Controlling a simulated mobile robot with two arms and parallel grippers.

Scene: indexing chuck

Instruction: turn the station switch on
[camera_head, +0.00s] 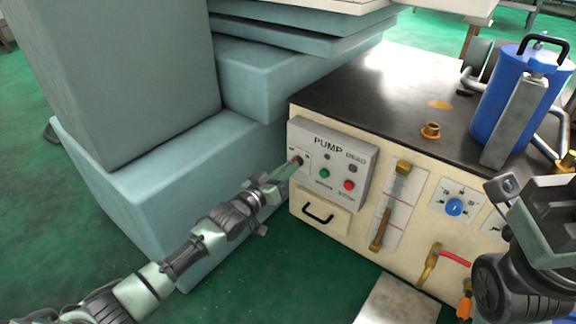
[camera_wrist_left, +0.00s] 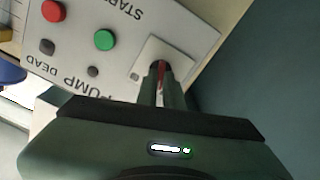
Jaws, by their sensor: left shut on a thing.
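The station switch (camera_head: 298,159) is at the panel's left side, mostly hidden by my fingers. My left gripper (camera_head: 287,170) reaches it from the lower left and is shut on it. In the left wrist view, a small red part of the switch (camera_wrist_left: 161,70) shows between the fingers, in front of a pale plate (camera_wrist_left: 181,52). The switch position cannot be told.
Large blue-grey blocks (camera_head: 150,185) stand close to the left of the machine. A dark top (camera_head: 370,95) carries a blue canister (camera_head: 497,105). A drawer handle (camera_head: 318,214) sits below the panel. Green floor (camera_head: 290,285) lies open in front.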

